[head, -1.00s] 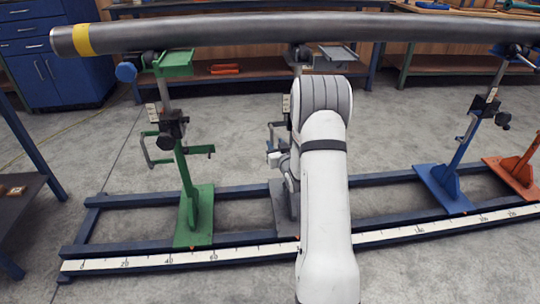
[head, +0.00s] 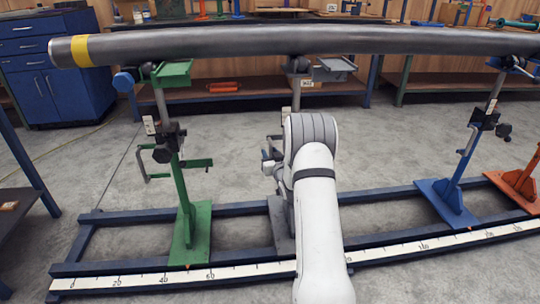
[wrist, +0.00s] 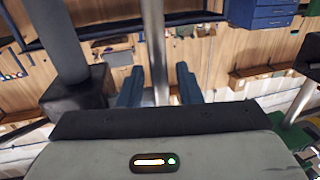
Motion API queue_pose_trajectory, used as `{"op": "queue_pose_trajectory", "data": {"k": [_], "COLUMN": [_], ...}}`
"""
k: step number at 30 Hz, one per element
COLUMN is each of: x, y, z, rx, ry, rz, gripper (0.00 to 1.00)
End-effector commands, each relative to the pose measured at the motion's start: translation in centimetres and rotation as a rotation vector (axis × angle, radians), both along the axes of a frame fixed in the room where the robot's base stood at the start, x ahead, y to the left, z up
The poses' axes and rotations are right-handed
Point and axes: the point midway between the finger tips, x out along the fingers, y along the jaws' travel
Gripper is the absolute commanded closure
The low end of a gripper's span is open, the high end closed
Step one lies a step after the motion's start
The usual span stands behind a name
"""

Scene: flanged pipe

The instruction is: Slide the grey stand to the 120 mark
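The grey stand (head: 281,229) is upright on the blue rail frame, right of the green stand (head: 190,235), under the long pipe (head: 240,44). My white arm hides part of its base and post. Its grey tray (head: 335,68) shows below the pipe. The white scale (head: 240,271) runs along the front rail; my arm covers the part right of the grey stand, and I cannot read the 120 mark. In the wrist view, my gripper (wrist: 159,85) has its two fingers apart on either side of a grey post (wrist: 154,45), with narrow gaps visible.
A blue stand (head: 447,203) and an orange stand (head: 518,185) are farther right on the rails. The rails between the grey and blue stands look clear where visible. A blue cabinet (head: 45,80) stands at the back left. A dark block (wrist: 78,97) is close to the left finger.

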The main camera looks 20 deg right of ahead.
Motion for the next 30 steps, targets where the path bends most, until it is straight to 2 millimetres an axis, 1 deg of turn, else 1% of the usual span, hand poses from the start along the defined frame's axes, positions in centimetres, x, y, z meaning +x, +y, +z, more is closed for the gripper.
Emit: {"op": "queue_pose_trajectory", "data": {"k": [2,3,14,26,30], "x": [-0.01,-0.02,-0.01,-0.02,-0.21], "y": [0.03,0.03,0.08,0.10,-0.61], "z": [0.00,0.00,0.00,0.00,-0.04], "rx": [0.000,0.000,0.000,0.000,-0.001], "ry": [0.000,0.000,0.000,0.000,0.000], "rz": [0.000,0.000,0.001,0.001,-0.001], "gripper": [0.68,0.70,0.99,1.00,1.00]}}
